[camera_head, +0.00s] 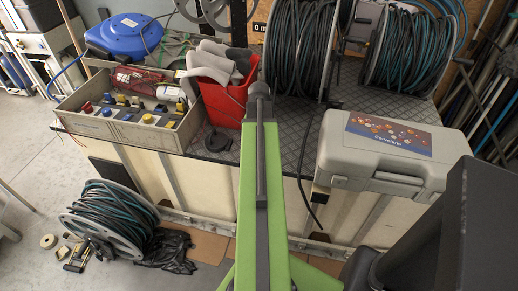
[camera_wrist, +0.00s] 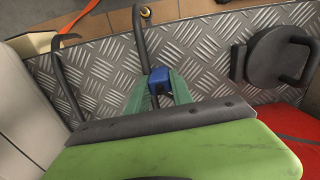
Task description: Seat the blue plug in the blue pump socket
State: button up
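In the wrist view the blue plug (camera_wrist: 159,76) sits between the two teal fingertips of my gripper (camera_wrist: 160,84), which appear closed against its sides. A dark hose (camera_wrist: 137,45) runs from the plug toward the far edge of the bench. In the head view my green arm hides the gripper and the plug. The wrist view shows no socket.
The tread-plate bench (camera_wrist: 210,50) lies under the gripper. A red bin (camera_head: 222,105) stands left of my arm, with a black round piece (camera_head: 217,141) beside it. A grey case (camera_head: 385,155) stands at right. Hose reels (camera_head: 300,45) stand behind.

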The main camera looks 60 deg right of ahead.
grip_shut()
jog(key=shift+r+p, duration=0.45)
notch_tip(320, 180, up, 4)
jog(key=p, duration=0.4)
jog(key=s+r+p, duration=0.6)
jog(key=s, duration=0.5)
jog(key=shift+s+d, duration=0.3)
jog(key=shift+d, duration=0.15)
